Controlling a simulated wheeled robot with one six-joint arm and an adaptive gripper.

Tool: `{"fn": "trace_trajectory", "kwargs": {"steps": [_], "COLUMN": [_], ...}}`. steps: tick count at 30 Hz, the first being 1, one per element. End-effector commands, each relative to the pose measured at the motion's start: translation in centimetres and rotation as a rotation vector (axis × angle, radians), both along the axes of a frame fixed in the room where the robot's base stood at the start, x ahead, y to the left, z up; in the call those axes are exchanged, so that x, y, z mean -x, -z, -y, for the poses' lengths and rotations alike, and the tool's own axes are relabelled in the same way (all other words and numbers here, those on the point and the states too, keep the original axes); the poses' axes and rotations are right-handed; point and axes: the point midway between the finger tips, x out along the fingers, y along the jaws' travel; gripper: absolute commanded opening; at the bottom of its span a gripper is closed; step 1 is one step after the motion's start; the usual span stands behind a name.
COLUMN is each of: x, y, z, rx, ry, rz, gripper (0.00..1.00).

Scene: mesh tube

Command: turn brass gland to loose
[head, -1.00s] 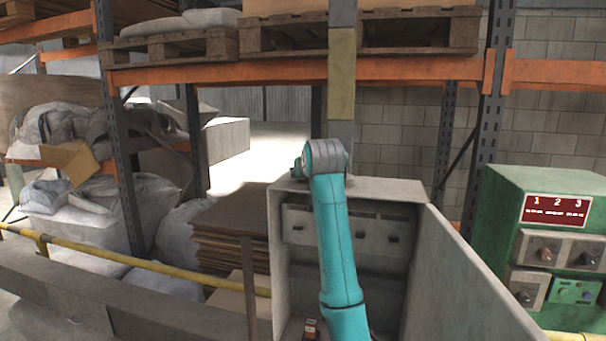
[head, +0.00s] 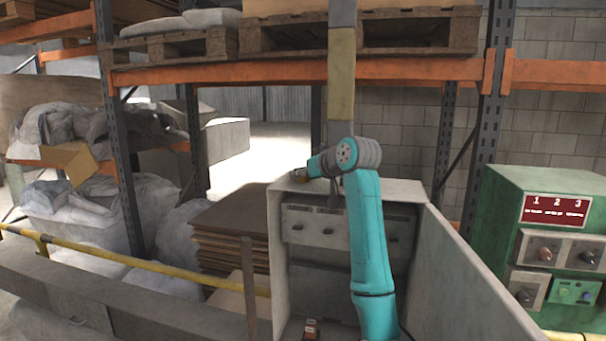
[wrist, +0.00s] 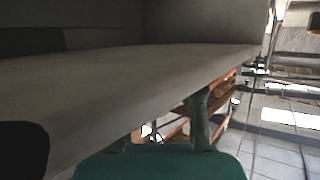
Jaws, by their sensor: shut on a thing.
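My arm reaches up and over the top of the open grey cabinet (head: 275,240). Its end, with my gripper (head: 303,175), is small and partly hidden at the cabinet's top edge in the head view. A small brownish, brass-like spot shows there, at the gripper; I take it for the brass gland, but its shape and turn position cannot be made out. My gripper is shut on it. In the wrist view, a pale ledge crosses close in front, and a green rounded shape fills the bottom edge; the gland cannot be made out there.
The cabinet's side panel (head: 470,285) stands to the right of my arm. A green control box (head: 500,230) with knobs is at the right. A yellow rail (head: 140,263) runs at the left, before stacked brown boards (head: 225,235). Pallet racking stands behind.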

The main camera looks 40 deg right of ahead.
Motion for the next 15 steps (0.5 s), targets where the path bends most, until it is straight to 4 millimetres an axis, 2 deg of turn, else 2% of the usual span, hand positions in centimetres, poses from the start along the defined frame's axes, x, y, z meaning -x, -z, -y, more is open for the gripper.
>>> {"fn": "trace_trajectory", "kwargs": {"steps": [5,6,9,15], "x": [-0.03,-0.03,-0.03,-0.01], "y": [-0.01,-0.01,-0.01,-0.01], "z": [0.00,0.00,0.00,0.00], "rx": [0.000,0.000,-0.001,-0.001], "ry": [0.001,0.001,0.001,0.001], "rz": [0.000,0.000,0.000,0.000], "gripper": [0.02,0.40,0.63,0.63]}}
